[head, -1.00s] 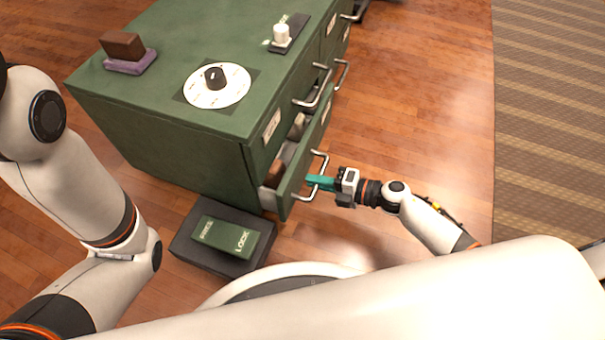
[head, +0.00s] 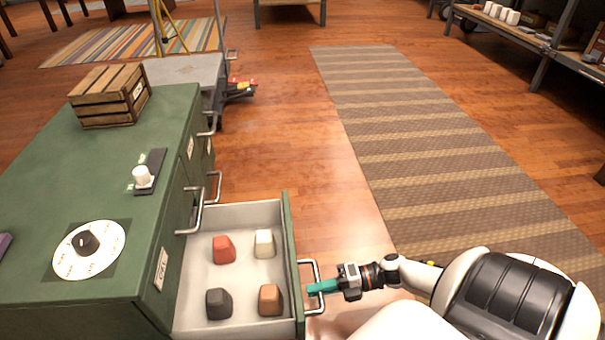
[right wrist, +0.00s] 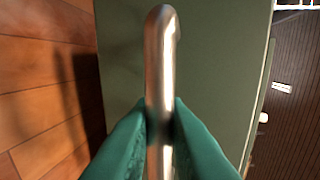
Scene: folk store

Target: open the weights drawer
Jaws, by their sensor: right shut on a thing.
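The weights drawer (head: 240,216) stands well out from the green cabinet (head: 167,250) in the head view. Inside it lie a red weight (head: 223,249), a cream weight (head: 264,243), a dark grey weight (head: 219,303) and an orange-brown weight (head: 270,301). My right gripper (head: 318,288) is shut on the drawer's metal handle (head: 308,264). In the right wrist view the teal fingers (right wrist: 161,125) press on both sides of the handle bar (right wrist: 160,70). My left gripper is not in view.
On the cabinet top are a white dial (head: 110,240), a small white knob on a dark plate (head: 142,176) and a wooden crate (head: 108,97). Other handles (head: 190,219) stick out farther along the front. Open floor and a striped rug (head: 420,130) lie to the right.

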